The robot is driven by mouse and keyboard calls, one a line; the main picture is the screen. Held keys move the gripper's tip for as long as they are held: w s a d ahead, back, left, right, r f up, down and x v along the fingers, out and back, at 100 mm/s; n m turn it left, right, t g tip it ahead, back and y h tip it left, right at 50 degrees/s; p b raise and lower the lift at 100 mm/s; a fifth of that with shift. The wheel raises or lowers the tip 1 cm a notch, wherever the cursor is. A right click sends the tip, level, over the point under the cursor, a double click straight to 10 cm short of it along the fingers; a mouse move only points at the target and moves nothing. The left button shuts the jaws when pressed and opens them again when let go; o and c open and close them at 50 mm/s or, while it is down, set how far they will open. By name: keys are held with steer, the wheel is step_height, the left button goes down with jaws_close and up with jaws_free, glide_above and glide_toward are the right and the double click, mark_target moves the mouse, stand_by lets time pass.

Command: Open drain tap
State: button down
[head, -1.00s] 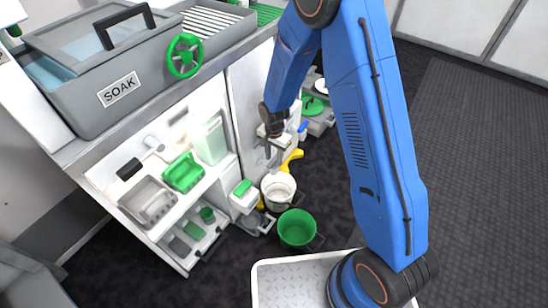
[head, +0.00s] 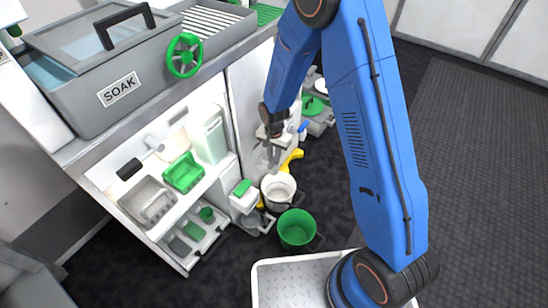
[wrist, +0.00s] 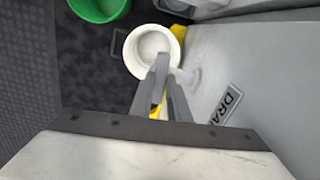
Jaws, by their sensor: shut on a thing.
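My gripper (head: 274,160) points down beside the panel below the soak tank, above a white bucket. In the wrist view, my gripper (wrist: 163,72) has its grey fingers close together with a small yellow piece (wrist: 156,109) between them, which looks like the drain tap's handle. Most of the tap is hidden by the fingers. A label reading "DRA…" (wrist: 228,103) is on the grey panel to the right. The white bucket (wrist: 152,50) is beyond the fingertips; it also shows in the head view (head: 279,190).
A green bucket (head: 296,229) stands on the floor near the white one. A yellow object (head: 292,158) lies behind my gripper. The open shelf with a green tray (head: 183,173) is to the left. The grey soak tank (head: 115,78) has a green handwheel (head: 184,55).

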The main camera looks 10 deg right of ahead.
steer(key=n, duration=1.2)
steer(key=shift+n, duration=2.2)
steer(key=c, duration=1.7)
jaws_free()
